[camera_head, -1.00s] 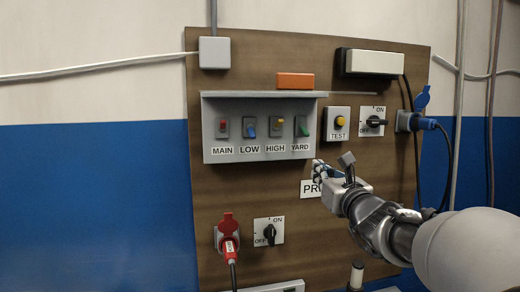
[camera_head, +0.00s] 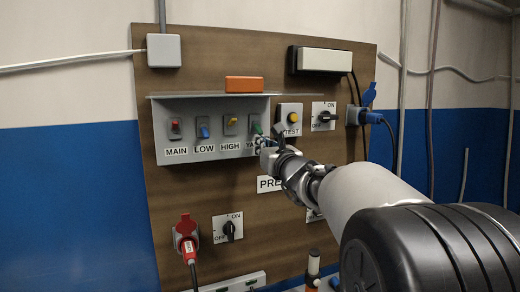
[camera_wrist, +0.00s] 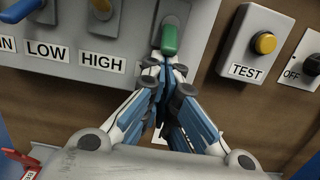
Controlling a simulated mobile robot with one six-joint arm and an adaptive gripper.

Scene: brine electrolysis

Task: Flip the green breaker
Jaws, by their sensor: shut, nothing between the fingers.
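The green breaker lever (camera_head: 256,128) is the rightmost of the row on the grey breaker panel (camera_head: 180,107), above the YARD label. In the wrist view the green lever (camera_wrist: 169,39) hangs down from its grey plate. My gripper (camera_head: 264,146) is at the panel's lower right, just below the green lever. In the wrist view my closed fingertips (camera_wrist: 164,66) are right under the lever's lower end. I cannot tell whether they touch it. The fingers hide most of the YARD label.
Red (camera_head: 175,125), blue (camera_head: 204,132) and yellow (camera_head: 232,121) levers sit left of the green one. A yellow TEST button (camera_wrist: 264,43) and a black rotary switch (camera_head: 326,117) are to the right. A thin shelf (camera_head: 205,95) juts out above the levers.

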